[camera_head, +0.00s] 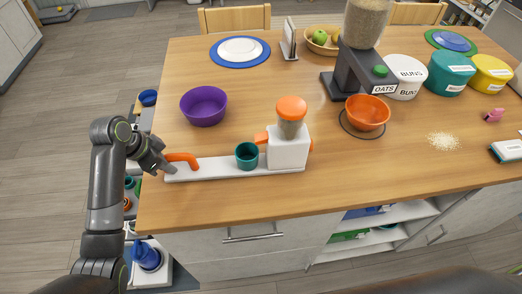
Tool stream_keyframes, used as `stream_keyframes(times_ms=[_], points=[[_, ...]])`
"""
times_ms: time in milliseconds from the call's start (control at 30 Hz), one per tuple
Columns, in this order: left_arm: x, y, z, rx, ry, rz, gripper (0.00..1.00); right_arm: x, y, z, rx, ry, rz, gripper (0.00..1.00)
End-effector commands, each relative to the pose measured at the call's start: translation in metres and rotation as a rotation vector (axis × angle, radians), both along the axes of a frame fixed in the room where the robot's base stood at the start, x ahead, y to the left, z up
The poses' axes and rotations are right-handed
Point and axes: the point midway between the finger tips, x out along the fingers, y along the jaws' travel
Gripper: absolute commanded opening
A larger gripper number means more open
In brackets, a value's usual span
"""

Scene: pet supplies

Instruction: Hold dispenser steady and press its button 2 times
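A dark grey dispenser (355,72) labelled "OATS" stands at the back right of the table, with a clear hopper of grain (367,22) and a green button (380,71) on its front. An orange bowl (367,113) sits in front of it. A second, white dispenser (289,147) with an orange cap stands on a long white base with a teal cup (247,155) and an orange handle (183,159). My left gripper (166,165) is at the base's left end, beside the orange handle; its finger opening and any contact are unclear. My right gripper is out of view.
A purple bowl (204,106) sits behind the white base. A white plate (240,49), fruit bowl (322,41) and lidded tubs (450,74) stand farther back. Spilled grain (444,141) lies on the right. The front right tabletop is mostly clear.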

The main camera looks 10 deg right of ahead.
Motion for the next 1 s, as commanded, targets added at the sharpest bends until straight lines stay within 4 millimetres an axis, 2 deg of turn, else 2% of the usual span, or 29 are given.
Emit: stream_keyframes(times_ms=[33,200,1000], points=[[-0.0001,0.0002,-0.0001,0.0,0.0,0.0,0.19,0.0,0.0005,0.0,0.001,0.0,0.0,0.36],[-0.0001,0.0001,-0.0002,0.0,0.0,0.0,0.0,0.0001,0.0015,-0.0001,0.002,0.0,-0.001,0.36],[-0.0004,-0.0001,-0.0032,-0.002,0.003,0.002,0.0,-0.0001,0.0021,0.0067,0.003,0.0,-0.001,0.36]])
